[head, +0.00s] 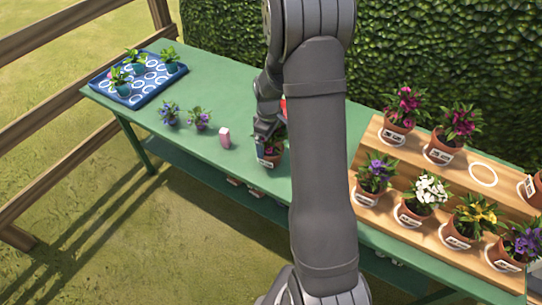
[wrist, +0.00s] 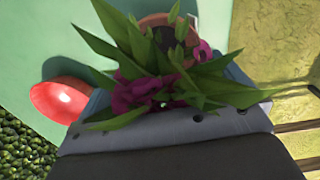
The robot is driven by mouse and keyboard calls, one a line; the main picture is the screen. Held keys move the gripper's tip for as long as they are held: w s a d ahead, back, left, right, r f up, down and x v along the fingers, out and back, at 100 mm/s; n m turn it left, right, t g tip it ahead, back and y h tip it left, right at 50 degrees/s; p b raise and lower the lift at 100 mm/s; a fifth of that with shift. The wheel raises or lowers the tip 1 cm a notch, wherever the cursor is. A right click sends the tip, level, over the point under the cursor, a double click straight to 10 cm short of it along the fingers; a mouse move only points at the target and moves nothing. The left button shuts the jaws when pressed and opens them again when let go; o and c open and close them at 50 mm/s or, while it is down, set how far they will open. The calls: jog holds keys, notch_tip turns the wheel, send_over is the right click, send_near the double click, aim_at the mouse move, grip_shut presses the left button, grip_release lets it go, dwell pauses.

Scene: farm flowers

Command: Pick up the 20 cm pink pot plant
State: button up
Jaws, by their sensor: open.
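A plant with magenta-pink flowers in a terracotta pot (head: 271,160) with a white label stands on the green table near its front edge. My gripper (head: 268,141) is open, pointing down at this plant, its fingers close to the leaves and pot. In the wrist view the pink flowers (wrist: 140,92) and long green leaves fill the middle, right against my gripper (wrist: 165,85), with the pot rim and label beyond. The leaves hide most of the fingers, so contact with the pot cannot be told. Two more pink-flowered pots (head: 402,108) (head: 447,143) stand on the wooden shelf.
A red round object (wrist: 62,100) lies beside the plant, mostly behind my arm in the head view. A blue tray (head: 146,94) holds small plants. A tiered wooden shelf (head: 400,163) holds several pots.

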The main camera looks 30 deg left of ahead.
aim_at(271, 152)
jog(key=f, duration=0.3)
jog(key=d+f, duration=0.1)
jog(key=shift+s+d+f, duration=0.1)
jog(key=shift+s+f, duration=0.15)
jog(key=shift+f, duration=0.65)
jog(key=c, duration=1.3)
